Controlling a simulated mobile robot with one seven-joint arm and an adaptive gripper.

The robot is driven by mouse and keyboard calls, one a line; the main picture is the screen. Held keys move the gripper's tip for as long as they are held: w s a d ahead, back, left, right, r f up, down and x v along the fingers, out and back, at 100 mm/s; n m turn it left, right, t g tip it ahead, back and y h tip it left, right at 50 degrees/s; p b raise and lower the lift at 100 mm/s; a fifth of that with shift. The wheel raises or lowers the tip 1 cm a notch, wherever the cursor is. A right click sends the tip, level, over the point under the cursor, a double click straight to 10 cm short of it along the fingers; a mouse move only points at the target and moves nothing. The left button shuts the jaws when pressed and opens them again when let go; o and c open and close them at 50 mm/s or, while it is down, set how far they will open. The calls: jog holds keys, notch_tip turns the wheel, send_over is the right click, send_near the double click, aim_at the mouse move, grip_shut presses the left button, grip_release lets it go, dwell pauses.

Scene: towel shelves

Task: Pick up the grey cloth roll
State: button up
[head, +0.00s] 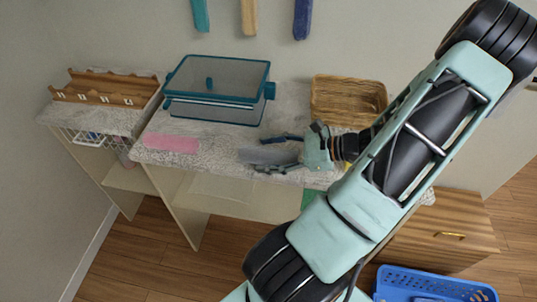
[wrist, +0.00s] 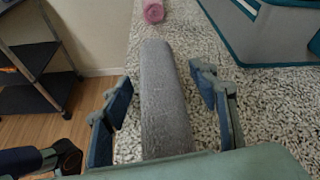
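The grey cloth roll (head: 258,156) lies on the speckled countertop, near its front edge. In the wrist view the roll (wrist: 165,100) runs lengthwise away from me between the two fingers. My gripper (head: 268,153) is open, with one finger on each side of the roll; it also shows in the wrist view (wrist: 161,86). Gaps show between the roll and both fingertips. The near end of the roll is hidden behind the gripper body in the wrist view.
A pink roll (head: 172,144) lies farther left on the countertop (head: 222,137). A teal-framed box (head: 218,82) stands behind, and a wicker basket (head: 347,101) stands at the back right. A wooden rack (head: 100,90) is at far left. A blue crate (head: 430,286) is on the floor.

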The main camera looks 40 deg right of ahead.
jog(key=c, duration=1)
jog(key=shift+r, duration=0.15)
